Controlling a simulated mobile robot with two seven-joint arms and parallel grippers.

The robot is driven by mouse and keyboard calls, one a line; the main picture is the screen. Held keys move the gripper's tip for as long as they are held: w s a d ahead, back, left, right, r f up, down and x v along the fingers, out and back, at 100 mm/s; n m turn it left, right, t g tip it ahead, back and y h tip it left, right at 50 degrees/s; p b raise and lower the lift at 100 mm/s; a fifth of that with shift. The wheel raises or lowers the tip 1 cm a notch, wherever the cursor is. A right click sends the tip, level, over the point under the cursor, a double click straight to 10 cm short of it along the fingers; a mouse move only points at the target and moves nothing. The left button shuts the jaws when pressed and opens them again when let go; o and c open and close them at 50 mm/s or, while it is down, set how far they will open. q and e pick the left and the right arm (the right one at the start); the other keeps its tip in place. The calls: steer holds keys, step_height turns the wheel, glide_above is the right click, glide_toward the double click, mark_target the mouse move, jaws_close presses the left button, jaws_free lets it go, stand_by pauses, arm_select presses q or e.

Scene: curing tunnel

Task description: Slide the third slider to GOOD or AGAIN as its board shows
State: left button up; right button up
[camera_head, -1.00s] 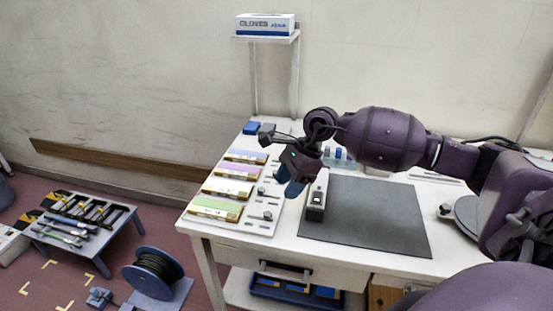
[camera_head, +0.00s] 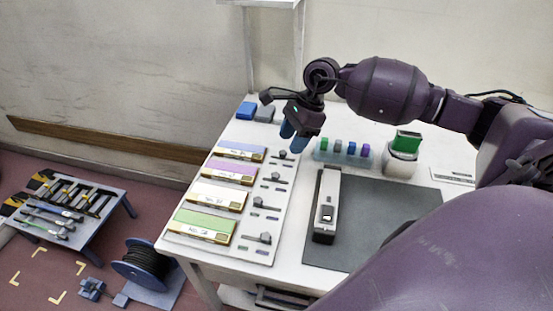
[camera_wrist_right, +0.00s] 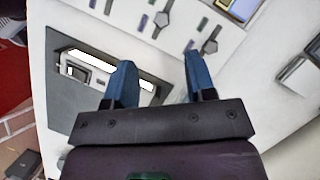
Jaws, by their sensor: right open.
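A white panel (camera_head: 252,246) on the table holds a column of boards with a slider beside each. From the far end the boards are lilac (camera_head: 240,151), pink (camera_head: 232,172), white (camera_head: 217,196) and green (camera_head: 204,223). The third slider from the far end (camera_head: 268,203) is beside the white board; the nearest slider (camera_head: 263,238) is beside the green one. Board writing is too small to read. My right gripper (camera_head: 293,137) is open and empty above the table by the panel's far right corner. It also shows in the right wrist view (camera_wrist_right: 160,58). My left gripper is out of view.
A dark mat (camera_head: 375,220) with a white and black tool (camera_head: 327,205) lies right of the panel. Behind it are a holder with several coloured pieces (camera_head: 342,149) and a white cup (camera_head: 400,160). Blue and grey blocks (camera_head: 246,110) sit at the far left.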

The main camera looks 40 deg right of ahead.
mark_target(275, 175)
steer(key=x, duration=1)
steer(key=shift+w+a+f, duration=0.1)
steer(key=shift+a+f, duration=0.05)
steer(key=shift+f, duration=0.15)
steer(key=shift+c, duration=0.3)
jaws_close()
